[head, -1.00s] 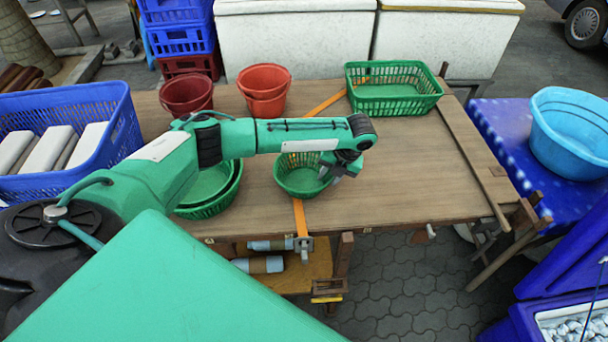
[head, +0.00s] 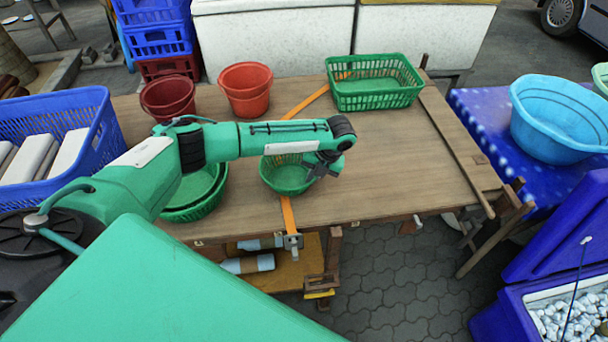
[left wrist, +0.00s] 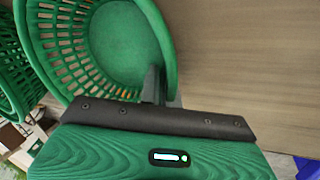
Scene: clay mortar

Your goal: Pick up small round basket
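The small round green basket (head: 284,177) stands upright on the wooden table, close to its front edge. My left gripper (head: 321,166) is at the basket's right rim. In the left wrist view the basket (left wrist: 120,45) fills the upper left, and the gripper's fingers (left wrist: 160,88) are close together, one inside the wall, with the rim between them. The exact contact is partly hidden by the gripper body. My right gripper is not in view.
Larger green round baskets (head: 196,205) stand left of it, partly behind my arm. A green rectangular basket (head: 374,90), a red bucket (head: 246,88) and a dark red bucket (head: 168,97) stand behind. A blue crate (head: 100,145) is far left. The table's right part is clear.

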